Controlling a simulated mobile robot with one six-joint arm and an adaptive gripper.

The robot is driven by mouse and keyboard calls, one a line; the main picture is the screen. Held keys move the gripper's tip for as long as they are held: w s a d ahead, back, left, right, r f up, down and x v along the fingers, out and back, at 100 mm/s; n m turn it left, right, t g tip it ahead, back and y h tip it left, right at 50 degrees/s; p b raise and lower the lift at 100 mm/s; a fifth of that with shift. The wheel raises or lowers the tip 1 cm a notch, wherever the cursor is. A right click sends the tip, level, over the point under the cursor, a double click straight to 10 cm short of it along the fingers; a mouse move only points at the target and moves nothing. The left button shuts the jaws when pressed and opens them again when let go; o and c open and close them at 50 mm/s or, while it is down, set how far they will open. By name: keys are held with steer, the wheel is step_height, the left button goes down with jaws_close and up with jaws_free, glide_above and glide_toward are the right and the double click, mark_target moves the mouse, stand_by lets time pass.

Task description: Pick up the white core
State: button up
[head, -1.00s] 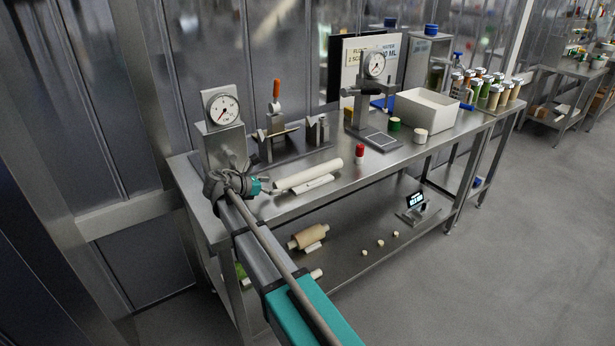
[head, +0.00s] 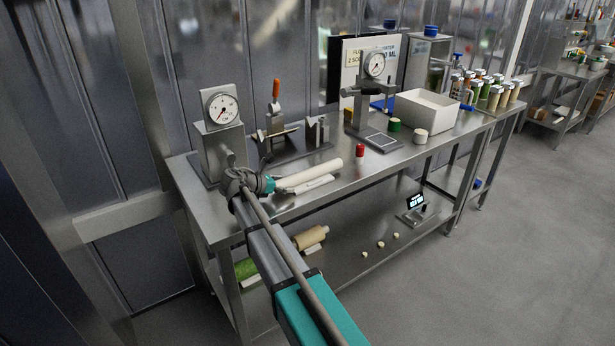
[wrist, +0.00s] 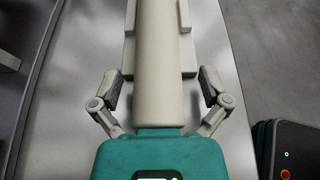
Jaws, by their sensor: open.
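The white core (head: 310,173) is a long off-white cylinder lying in a pale cradle (head: 306,187) near the front left of the steel table. In the wrist view the core (wrist: 159,60) runs straight away from my gripper. My gripper (wrist: 158,92) is open, with one finger on each side of the core's near end and a gap visible on both sides. In the head view my gripper (head: 272,184) is at the core's left end, and its fingers are too small there to make out.
A dial gauge on a stand (head: 221,130) rises close behind my wrist. A fixture with an orange handle (head: 276,110) stands behind the core. A red-capped jar (head: 360,150) is right of it. A white bin (head: 426,110) stands farther right. Rolls lie on the lower shelf (head: 350,262).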

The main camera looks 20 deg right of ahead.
jaws_close()
stand_by(0.5)
steer(key=shift+r, duration=0.2)
step_height(320, 180, up, 2)
steer(key=p, duration=0.2)
steer(key=shift+r+p, duration=0.15)
steer(key=shift+p, duration=0.15)
steer(key=s+d+r+p, duration=0.1)
steer(key=s+r+p, duration=0.9)
steer(key=s, duration=0.4)
steer(key=shift+d+r, duration=0.2)
steer(key=shift+d, duration=0.05)
